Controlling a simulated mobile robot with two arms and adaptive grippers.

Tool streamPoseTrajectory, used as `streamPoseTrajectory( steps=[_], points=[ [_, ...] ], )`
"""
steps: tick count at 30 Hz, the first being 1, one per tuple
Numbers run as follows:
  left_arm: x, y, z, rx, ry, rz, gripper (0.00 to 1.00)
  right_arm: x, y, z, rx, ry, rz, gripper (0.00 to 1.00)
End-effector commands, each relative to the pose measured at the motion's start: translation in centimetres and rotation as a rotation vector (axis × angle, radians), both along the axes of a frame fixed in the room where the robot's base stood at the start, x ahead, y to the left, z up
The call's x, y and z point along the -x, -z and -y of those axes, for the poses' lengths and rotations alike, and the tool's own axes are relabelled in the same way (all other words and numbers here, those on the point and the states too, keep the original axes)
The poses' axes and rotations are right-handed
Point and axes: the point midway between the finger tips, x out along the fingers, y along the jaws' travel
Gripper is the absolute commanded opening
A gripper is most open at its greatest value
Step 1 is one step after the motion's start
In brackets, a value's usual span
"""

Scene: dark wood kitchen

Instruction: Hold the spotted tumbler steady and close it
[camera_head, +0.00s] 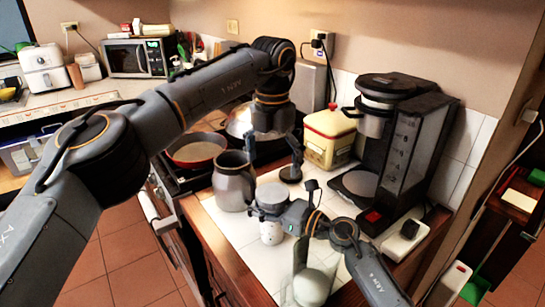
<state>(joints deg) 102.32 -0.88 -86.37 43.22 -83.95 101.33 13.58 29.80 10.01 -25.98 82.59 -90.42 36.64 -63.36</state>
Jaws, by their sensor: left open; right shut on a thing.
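The tumbler (271,232) stands upright on the white tiled counter in the head view, a small pale cup with faint dark marks. A grey round top (272,194) shows at its upper end; I cannot tell whether it is a lid fully seated. My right gripper (287,214) comes from the lower right and is shut on the tumbler, hiding part of its right side. My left gripper (272,162) points down above the tumbler, open and empty, with its fingers apart on either side.
A grey pitcher (233,183) stands close left of the tumbler. A glass jar (314,275) is in front. A yellow-cream canister (331,137) and a black coffee machine (408,140) stand behind. A red pan (196,150) is on the stove, left.

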Motion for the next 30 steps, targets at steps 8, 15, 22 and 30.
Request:
streamPoseTrajectory(
  steps=[8, 15, 22, 30],
  points=[
    [0.1, 4.5, -0.1, 0.0, 0.001, -0.004, 0.92, 0.0, -0.1, 0.0, -0.001, 0.0, 0.001, 0.0],
    [0.0, 6.7, -0.1, 0.0, -0.001, -0.001, 0.92, 0.0, -0.1, 0.0, -0.001, 0.0, 0.001, 0.0],
    [0.0, 6.9, -0.1, 0.0, -0.001, 0.0, 0.92, 0.0, -0.1, 0.0, -0.001, 0.0, 0.001, 0.0],
    [0.0, 6.9, 0.0, 0.001, -0.001, -0.001, 0.57, 0.0, -0.1, 0.0, -0.001, 0.0, 0.001, 0.0]
  ],
)
